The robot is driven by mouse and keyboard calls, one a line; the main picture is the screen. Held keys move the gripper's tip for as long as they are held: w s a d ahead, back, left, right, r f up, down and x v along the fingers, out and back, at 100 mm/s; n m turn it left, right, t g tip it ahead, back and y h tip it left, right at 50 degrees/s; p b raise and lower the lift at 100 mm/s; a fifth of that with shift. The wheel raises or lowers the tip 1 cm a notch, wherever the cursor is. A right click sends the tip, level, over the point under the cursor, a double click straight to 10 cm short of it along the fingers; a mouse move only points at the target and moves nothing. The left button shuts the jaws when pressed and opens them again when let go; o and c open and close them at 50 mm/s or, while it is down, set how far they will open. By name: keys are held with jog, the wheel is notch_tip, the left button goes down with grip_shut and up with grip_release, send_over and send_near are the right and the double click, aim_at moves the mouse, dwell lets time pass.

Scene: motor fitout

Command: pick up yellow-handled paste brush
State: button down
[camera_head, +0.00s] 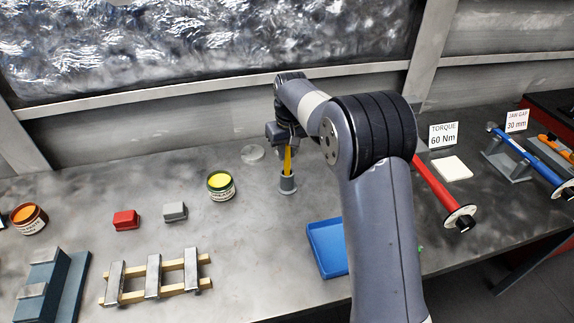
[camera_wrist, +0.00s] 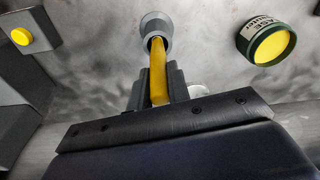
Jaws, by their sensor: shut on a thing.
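The yellow-handled paste brush (camera_head: 287,160) stands upright in a small grey cup (camera_head: 288,184) on the bench, left of my arm in the head view. Its lower end is hidden inside the cup. My gripper (camera_head: 281,132) is above the cup and shut on the handle. In the wrist view the yellow handle (camera_wrist: 158,75) runs between the two dark fingers of my gripper (camera_wrist: 157,85) into the mouth of the grey cup (camera_wrist: 155,30).
A clear disc (camera_head: 252,153) lies behind. A blue tray (camera_head: 327,247) sits in front, partly hidden by my arm. Red (camera_head: 125,220) and grey (camera_head: 175,211) blocks lie further left. A wall rises behind the bench.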

jog(key=shift+r, duration=0.1)
notch_tip(320, 180, up, 10)
jog(key=shift+f+b, duration=0.1)
jog(key=shift+b, duration=0.4)
dwell(2.1)
